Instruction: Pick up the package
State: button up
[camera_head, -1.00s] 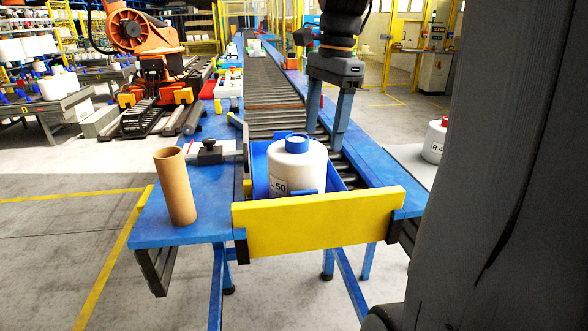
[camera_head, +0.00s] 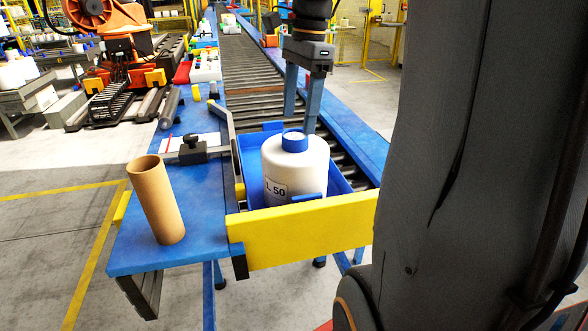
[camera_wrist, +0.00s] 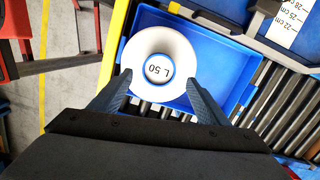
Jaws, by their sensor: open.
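The package looks to be a white bobbin (camera_head: 295,168) with a blue cap, labelled L 50. It stands upright in a blue tray (camera_head: 248,141) at the near end of the roller conveyor. My gripper (camera_head: 301,122) is open, its two grey-blue fingers pointing down behind the bobbin in the head view. In the wrist view the bobbin (camera_wrist: 159,58) is seen from above, ahead of and between the open fingertips (camera_wrist: 158,82). I cannot tell whether the fingers touch it.
A yellow end plate (camera_head: 305,232) closes the conveyor (camera_head: 258,85) in front of the tray. A brown cardboard tube (camera_head: 156,200) stands on the blue side table (camera_head: 195,235) at left, near a black clamp (camera_head: 192,150). An orange robot arm (camera_head: 95,15) stands at the back left.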

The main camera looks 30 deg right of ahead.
aim_at(296, 134)
jog(key=shift+a+f+p, duration=0.25)
jog(key=shift+f+p, duration=0.1)
jog(key=shift+f, duration=0.7)
jog(key=shift+a+f+p, duration=0.2)
jog(key=shift+f+p, duration=0.15)
jog(key=shift+f, duration=0.7)
jog(key=shift+r, duration=0.1)
grip_shut()
